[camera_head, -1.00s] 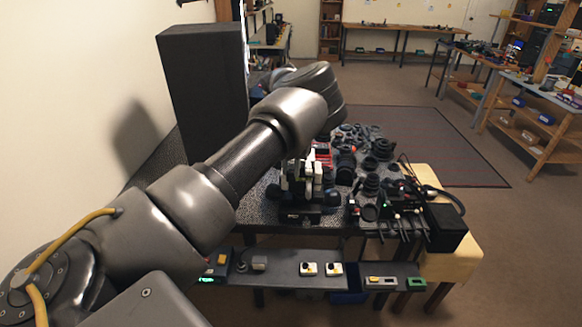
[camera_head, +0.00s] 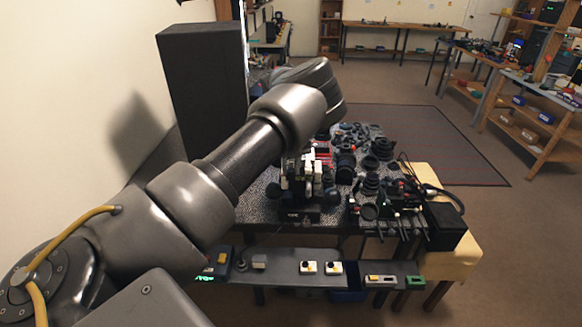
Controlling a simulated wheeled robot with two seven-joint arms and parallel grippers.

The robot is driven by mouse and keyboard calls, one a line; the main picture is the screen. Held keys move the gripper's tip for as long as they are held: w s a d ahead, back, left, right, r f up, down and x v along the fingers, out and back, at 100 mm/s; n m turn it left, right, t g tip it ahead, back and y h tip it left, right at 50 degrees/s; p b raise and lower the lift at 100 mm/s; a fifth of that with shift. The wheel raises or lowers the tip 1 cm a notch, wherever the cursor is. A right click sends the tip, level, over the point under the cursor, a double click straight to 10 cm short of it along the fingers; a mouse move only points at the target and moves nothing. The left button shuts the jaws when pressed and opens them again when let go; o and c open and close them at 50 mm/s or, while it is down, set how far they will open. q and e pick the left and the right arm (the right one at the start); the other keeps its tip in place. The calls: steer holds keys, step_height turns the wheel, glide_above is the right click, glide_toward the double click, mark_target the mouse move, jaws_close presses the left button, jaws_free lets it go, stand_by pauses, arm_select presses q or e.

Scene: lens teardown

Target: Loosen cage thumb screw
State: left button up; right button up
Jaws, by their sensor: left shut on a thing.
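My left arm reaches in from the left over the workbench. Its left gripper (camera_head: 307,160) points down, partly hidden under my wrist, at a small fixture (camera_head: 297,215) with a dark base, pale upright parts and a round black knob on each side. The gripper is shut on a small part at the fixture's top, apparently the cage thumb screw; the screw itself is too small and covered to make out. My right gripper is not in view.
Several black lens parts (camera_head: 346,166) crowd the speckled bench right of the fixture. A black box (camera_head: 446,226) and cabled tools stand at the right end. A tall dark panel (camera_head: 203,90) rises behind my arm. A lower shelf (camera_head: 285,268) holds small boxes.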

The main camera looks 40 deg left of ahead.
mark_target(291, 170)
arm_select(q)
steer(key=shift+w, duration=0.1)
stand_by(0.3)
steer(key=o, duration=0.7)
steer(key=shift+r, duration=0.15)
steer(key=shift+r, duration=0.35)
step_height(291, 170, up, 10)
steer(key=b, duration=0.2)
